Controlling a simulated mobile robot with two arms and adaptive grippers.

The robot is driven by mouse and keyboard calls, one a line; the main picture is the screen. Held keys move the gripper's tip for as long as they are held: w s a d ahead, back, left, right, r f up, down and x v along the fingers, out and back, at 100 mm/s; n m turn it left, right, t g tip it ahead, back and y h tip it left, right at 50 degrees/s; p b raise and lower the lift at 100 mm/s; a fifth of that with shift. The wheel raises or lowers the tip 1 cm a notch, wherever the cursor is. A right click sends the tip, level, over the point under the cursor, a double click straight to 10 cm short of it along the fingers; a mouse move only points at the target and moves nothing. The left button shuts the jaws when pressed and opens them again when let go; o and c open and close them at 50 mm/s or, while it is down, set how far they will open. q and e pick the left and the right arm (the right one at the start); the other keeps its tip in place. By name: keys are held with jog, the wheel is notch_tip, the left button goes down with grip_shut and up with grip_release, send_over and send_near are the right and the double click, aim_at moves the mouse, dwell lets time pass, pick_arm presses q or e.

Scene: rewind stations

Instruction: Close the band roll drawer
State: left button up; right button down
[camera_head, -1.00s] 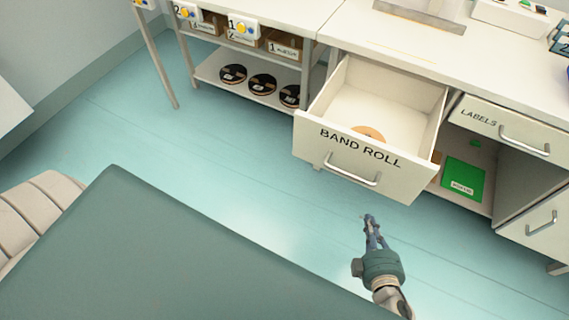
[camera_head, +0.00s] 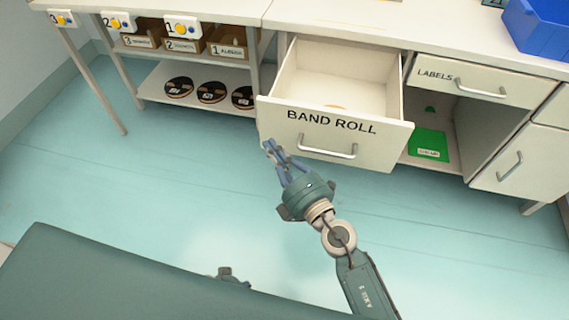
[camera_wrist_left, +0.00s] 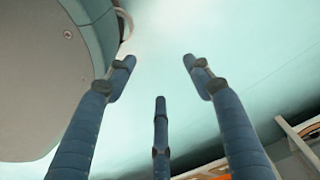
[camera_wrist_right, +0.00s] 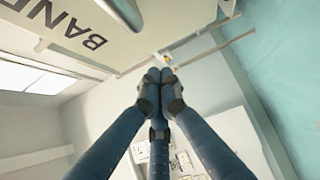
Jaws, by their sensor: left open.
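The band roll drawer (camera_head: 382,148) is pulled well out, its white front lettered BAND ROLL. Its bar handle (camera_head: 328,150) is on the front, and the edge of an orange-brown roll (camera_head: 336,107) shows inside. My right gripper (camera_head: 270,148) is shut and empty, its fingertips close to the lower left part of the drawer front; I cannot tell whether they touch. In the right wrist view the closed fingertips (camera_wrist_right: 160,90) lie near the drawer front (camera_wrist_right: 60,30), with the lettering at the upper left. My left gripper (camera_wrist_left: 157,75) is open and empty, with floor beyond its spread fingers.
A labels drawer (camera_head: 430,75) and a lower cabinet drawer (camera_head: 495,178) are shut at right. A green box (camera_head: 428,145) lies in the open shelf between. A side rack (camera_head: 148,95) holds black rolls. A blue bin (camera_head: 535,35) stands on the worktop. Floor in front is clear.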

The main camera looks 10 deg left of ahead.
aim_at(268, 125)
jog(key=w+b, duration=0.1)
jog(key=w, duration=0.2)
jog(key=shift+w+f, duration=0.1)
jog(key=shift+w, duration=0.45)
pick_arm(q)
jog(key=w+r, duration=0.2)
jog(key=r, duration=0.1)
jog(key=shift+w+d+r, duration=0.1)
jog(key=shift+w, duration=0.05)
pick_arm(e)
jog(key=shift+w, duration=0.1)
